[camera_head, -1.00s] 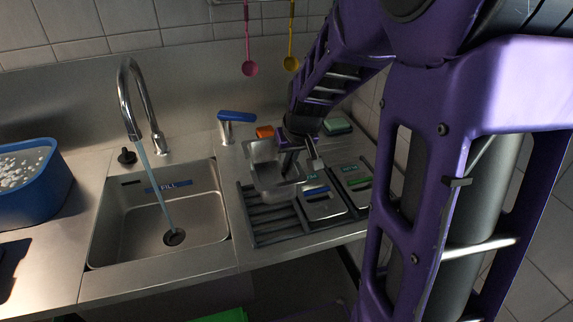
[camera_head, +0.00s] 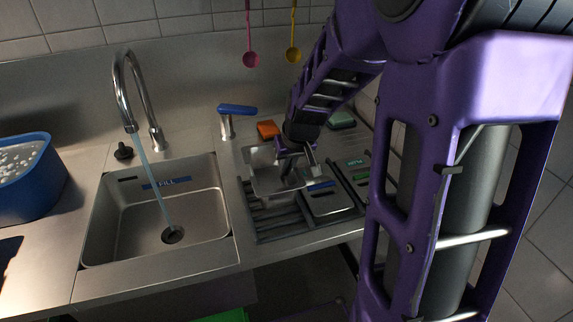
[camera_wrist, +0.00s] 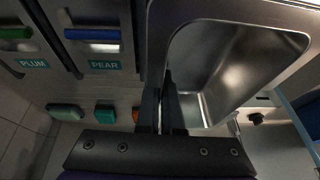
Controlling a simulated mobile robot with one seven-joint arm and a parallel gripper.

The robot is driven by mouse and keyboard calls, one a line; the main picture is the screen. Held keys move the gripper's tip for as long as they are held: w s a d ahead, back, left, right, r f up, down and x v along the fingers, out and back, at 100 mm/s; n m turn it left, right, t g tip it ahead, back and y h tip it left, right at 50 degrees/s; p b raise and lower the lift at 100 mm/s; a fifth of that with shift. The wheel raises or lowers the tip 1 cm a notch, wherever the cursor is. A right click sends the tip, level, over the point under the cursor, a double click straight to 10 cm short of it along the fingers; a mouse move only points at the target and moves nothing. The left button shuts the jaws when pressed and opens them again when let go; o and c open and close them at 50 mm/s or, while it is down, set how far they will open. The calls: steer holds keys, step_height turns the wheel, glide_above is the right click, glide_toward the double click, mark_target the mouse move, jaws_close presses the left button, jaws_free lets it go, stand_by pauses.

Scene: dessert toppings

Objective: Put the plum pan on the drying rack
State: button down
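A steel pan (camera_head: 262,182) is at my gripper (camera_head: 290,165), over the left part of the drying rack (camera_head: 285,225). My gripper is closed at the pan's near wall, and its two dark fingers (camera_wrist: 161,106) stand close together at the rim. The pan's open inside (camera_wrist: 225,60) looks empty; I read no label on it. Whether it touches the rack is hidden. Right of it are a pan with a blue handle (camera_wrist: 92,34) by a PEAR label (camera_wrist: 105,65) and a green handle (camera_wrist: 14,33) by a PLUM label (camera_wrist: 32,62).
The sink (camera_head: 120,215) lies left of the rack, with water running from the faucet (camera_head: 125,75). A blue lever (camera_head: 237,109), an orange sponge (camera_head: 267,129) and a green sponge (camera_head: 341,120) are behind the rack. A blue tub (camera_head: 35,180) stands far left.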

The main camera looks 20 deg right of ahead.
mark_target(286, 184)
steer(key=shift+f+b, duration=1.95)
steer(key=shift+f, duration=0.7)
steer(key=c, duration=1)
jaws_free()
steer(key=shift+r, duration=0.1)
